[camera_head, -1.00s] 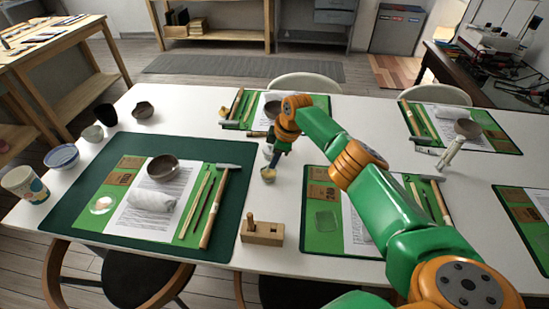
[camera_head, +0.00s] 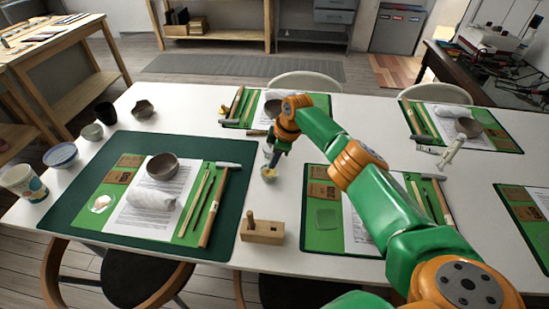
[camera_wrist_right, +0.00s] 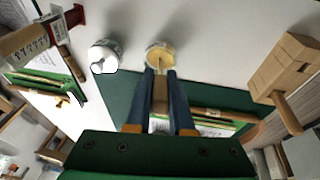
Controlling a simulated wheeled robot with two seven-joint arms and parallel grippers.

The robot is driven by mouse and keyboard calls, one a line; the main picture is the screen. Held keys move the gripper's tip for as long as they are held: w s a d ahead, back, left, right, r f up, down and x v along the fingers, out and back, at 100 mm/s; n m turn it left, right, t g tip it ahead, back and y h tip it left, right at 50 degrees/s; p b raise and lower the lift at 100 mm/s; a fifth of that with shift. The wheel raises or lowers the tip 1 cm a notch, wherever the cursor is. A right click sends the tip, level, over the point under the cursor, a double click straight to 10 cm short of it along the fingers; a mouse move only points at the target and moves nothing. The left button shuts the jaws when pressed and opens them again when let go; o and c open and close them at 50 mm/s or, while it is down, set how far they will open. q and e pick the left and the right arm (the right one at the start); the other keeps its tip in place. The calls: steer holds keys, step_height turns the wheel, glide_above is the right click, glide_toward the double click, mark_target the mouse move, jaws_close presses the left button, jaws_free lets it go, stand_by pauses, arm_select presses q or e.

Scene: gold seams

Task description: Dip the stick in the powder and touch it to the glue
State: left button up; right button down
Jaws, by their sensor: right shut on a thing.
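My right gripper (camera_head: 276,159) reaches down over the white table and is shut on a thin stick (camera_wrist_right: 160,92). In the right wrist view the stick lies between the two dark fingers (camera_wrist_right: 160,101), and its far end points at a small round dish of pale yellow powder (camera_wrist_right: 160,53). The dish also shows in the head view (camera_head: 269,174), just below the fingers. I cannot tell whether the stick's tip touches the powder. A clear, shiny round patch (camera_head: 102,204), possibly the glue, lies on the left green mat. My left gripper is out of view.
A wooden block with a peg (camera_head: 262,233) stands nearer me than the dish. A white container (camera_wrist_right: 104,56) is beside the dish. The left mat (camera_head: 120,158) holds a dark bowl (camera_head: 162,167), a white roll (camera_head: 152,195) and tools. Cups and bowls line the left edge.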

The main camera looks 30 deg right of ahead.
steer(key=shift+r, duration=0.1)
step_height(320, 180, up, 7)
steer(key=p, duration=0.7)
